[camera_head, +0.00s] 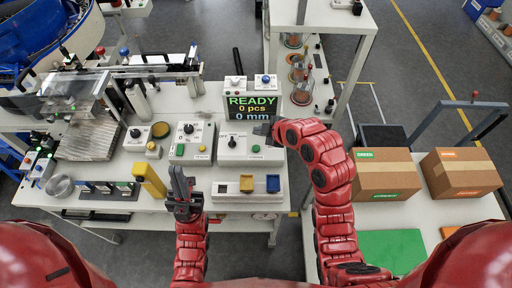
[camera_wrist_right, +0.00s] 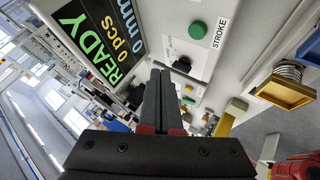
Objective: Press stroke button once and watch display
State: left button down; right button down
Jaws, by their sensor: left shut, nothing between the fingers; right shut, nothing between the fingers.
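The stroke button is a green round button (camera_wrist_right: 197,29) beside the printed word STROKE in the right wrist view. In the head view a matching green button (camera_head: 256,148) sits on a white control box (camera_head: 236,157) with a black knob. The display (camera_head: 251,107) stands behind that box and reads READY, 0 pcs, 0 mm; it also shows tilted in the right wrist view (camera_wrist_right: 92,38). My right gripper (camera_head: 264,129) is shut and empty, in front of the display, near the button but apart from it; its fingers show (camera_wrist_right: 160,78). My left gripper (camera_head: 180,186) is shut and empty at the bench's front.
Other control boxes (camera_head: 191,142) with knobs and green buttons stand to the left. A tray with yellow and blue bins (camera_head: 247,184) lies in front. A yellow post (camera_head: 150,180) stands near my left gripper. Cardboard boxes (camera_head: 386,175) are at the right.

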jog(key=b, duration=0.2)
send_over(259, 149)
notch_tip(259, 149, down, 6)
jog(key=shift+s+r, duration=0.1)
jog(key=shift+s, duration=0.05)
jog(key=shift+f+b, duration=0.45)
jog(key=shift+b, duration=0.1)
jog(key=shift+r, duration=0.1)
dwell(1.2)
jog(key=shift+f+b, duration=0.5)
jog(key=shift+b, duration=0.15)
